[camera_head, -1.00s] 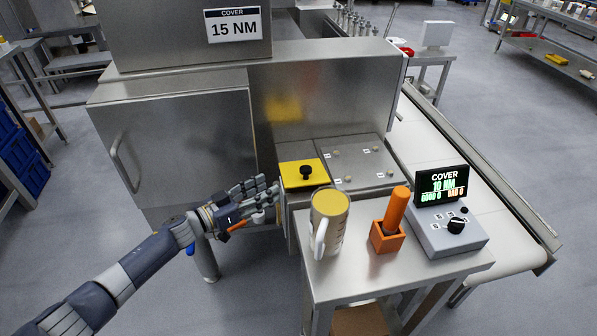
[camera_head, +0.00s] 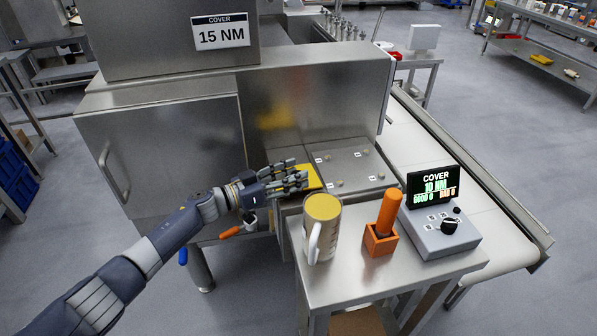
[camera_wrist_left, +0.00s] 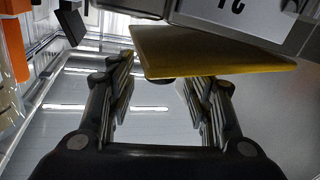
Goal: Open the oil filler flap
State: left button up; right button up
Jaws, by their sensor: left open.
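The yellow filler flap (camera_head: 313,178) lies on the front block of the steel machine and looks closed. My right gripper is not in view.
A yellow-filled mug (camera_head: 322,210), an orange handle in its holder (camera_head: 380,240) and a control box with a display (camera_head: 440,233) stand on the small steel table, right of my left gripper. The steel plate (camera_head: 352,165) beside the flap has small labels and knobs.

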pick_arm(q)
jog(key=shift+x, duration=1.05)
